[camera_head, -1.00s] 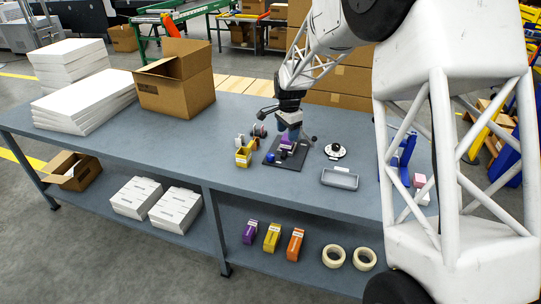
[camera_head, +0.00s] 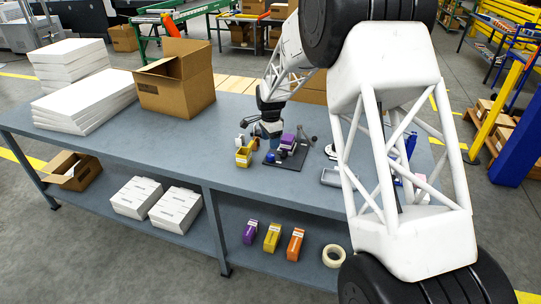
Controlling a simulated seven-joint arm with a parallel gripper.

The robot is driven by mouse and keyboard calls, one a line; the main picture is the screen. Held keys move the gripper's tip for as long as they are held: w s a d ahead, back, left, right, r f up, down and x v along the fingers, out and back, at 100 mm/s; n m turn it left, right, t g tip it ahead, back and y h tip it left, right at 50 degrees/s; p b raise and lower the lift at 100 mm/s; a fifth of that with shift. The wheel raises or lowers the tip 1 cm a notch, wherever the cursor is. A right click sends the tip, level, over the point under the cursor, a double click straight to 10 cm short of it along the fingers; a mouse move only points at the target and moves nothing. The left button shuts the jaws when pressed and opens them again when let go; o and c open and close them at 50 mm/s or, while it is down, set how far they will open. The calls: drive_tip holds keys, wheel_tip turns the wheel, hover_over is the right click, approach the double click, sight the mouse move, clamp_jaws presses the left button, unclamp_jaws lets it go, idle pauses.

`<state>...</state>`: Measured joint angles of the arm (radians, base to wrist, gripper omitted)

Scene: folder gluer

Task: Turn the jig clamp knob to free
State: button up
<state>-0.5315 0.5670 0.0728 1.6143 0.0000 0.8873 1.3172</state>
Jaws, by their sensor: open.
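The jig is a dark flat plate (camera_head: 291,158) on the blue-grey workbench, with a purple block (camera_head: 287,140) standing on it and a small blue round part (camera_head: 280,154) near its front left. I cannot tell which small part is the clamp knob. A thin lever with a dark ball end shows at the plate's right side. My gripper (camera_head: 266,134) is open, just left of the purple block, pointing down behind the yellow holder. Its fingertips are small and partly hidden, and I cannot tell whether they touch anything.
A yellow holder (camera_head: 244,157) stands left of the plate. A grey tray (camera_head: 330,177) lies to the right, partly hidden by my arm. An open cardboard box (camera_head: 175,85) and stacked white sheets (camera_head: 85,101) fill the bench's left. Bare bench lies in front of the plate.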

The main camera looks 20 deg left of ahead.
sight(270, 155)
drive_tip(key=shift+f, duration=3.8)
drive_tip(key=c, duration=0.9)
